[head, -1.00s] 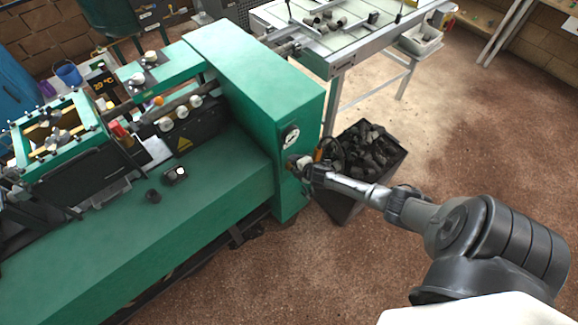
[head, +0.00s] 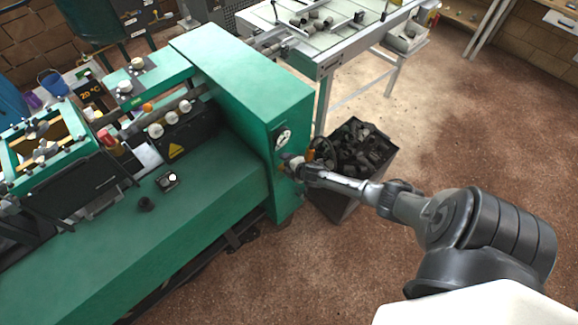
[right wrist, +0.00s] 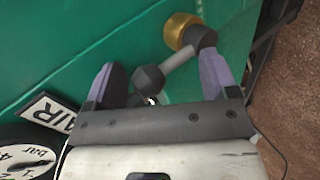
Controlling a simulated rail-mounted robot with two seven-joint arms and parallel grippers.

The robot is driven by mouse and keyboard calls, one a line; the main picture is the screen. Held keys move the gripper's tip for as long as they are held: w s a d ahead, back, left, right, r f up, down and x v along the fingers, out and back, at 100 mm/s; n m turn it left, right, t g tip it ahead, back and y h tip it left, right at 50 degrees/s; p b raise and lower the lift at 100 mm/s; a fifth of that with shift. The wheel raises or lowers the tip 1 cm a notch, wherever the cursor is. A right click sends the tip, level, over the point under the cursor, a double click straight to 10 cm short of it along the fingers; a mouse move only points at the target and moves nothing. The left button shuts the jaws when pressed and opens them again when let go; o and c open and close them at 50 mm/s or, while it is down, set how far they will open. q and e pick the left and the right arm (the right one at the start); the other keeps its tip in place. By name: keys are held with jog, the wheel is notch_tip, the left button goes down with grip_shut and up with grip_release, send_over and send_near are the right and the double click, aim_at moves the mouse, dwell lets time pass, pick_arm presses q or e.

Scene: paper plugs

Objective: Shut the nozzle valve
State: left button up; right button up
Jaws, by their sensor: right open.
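The nozzle valve, on the end face of the green machine, shows in the right wrist view as a brass fitting (right wrist: 181,29) with a grey bar handle (right wrist: 178,63) that has dark knobs at its ends. My right gripper (right wrist: 160,68) is open around part of the handle. One dark knob lies between the fingers, nearer the left one. The right fingertip overlaps the knob by the brass fitting; I cannot tell whether they touch. In the head view my right gripper (head: 292,160) is at the machine's end face below a gauge and mostly hides the valve. My left gripper is not in view.
A round gauge (head: 283,137) sits just above the valve. An AIR label (right wrist: 48,113) is beside it in the wrist view. A dark bin of plugs (head: 350,150) stands right of the machine, close to my forearm. A white-topped table (head: 335,45) is behind. Floor at right is clear.

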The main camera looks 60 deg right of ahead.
jog(key=shift+s+r, duration=0.1)
jog(key=shift+r, duration=0.05)
jog(key=shift+s+a+r, duration=0.1)
jog(key=shift+s+r, duration=0.05)
jog(key=shift+s, duration=0.1)
jog(key=p+v, duration=0.3)
jog(key=v, duration=1)
jog(key=shift+a, duration=0.1)
